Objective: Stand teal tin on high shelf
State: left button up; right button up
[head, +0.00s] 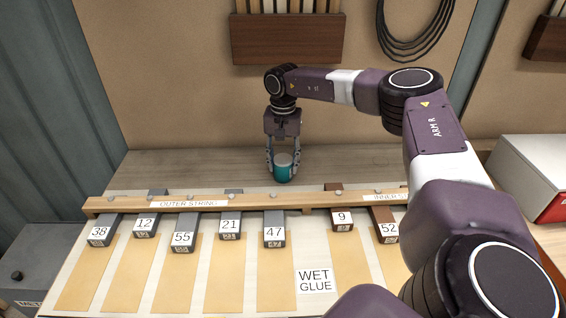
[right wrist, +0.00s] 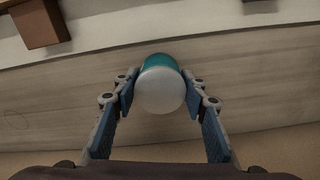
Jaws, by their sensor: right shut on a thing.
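The teal tin (head: 282,175), with a pale lid, is between the fingers of my right gripper (head: 283,158), behind the long wooden rail. In the right wrist view the tin (right wrist: 160,62) shows its round pale lid toward the camera, with the blue-padded fingers of my right gripper (right wrist: 160,88) on either side. My right gripper is shut on the tin and points down. The tin is over or on the pale wood surface (head: 150,168); I cannot tell whether it touches. No shelf is clearly identifiable as the high shelf. My left gripper is not in view.
The wooden rail (head: 160,204) runs across the bench, with numbered dark blocks (head: 184,237) under it and a wet glue label (head: 314,281) in front. A dark wooden rack (head: 285,38) and a coiled cable (head: 415,45) hang on the wall. A red-and-white box (head: 530,170) stands right.

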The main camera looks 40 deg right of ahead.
jog(key=shift+f, duration=0.1)
jog(key=o, duration=1.2)
jog(key=shift+o, duration=0.2)
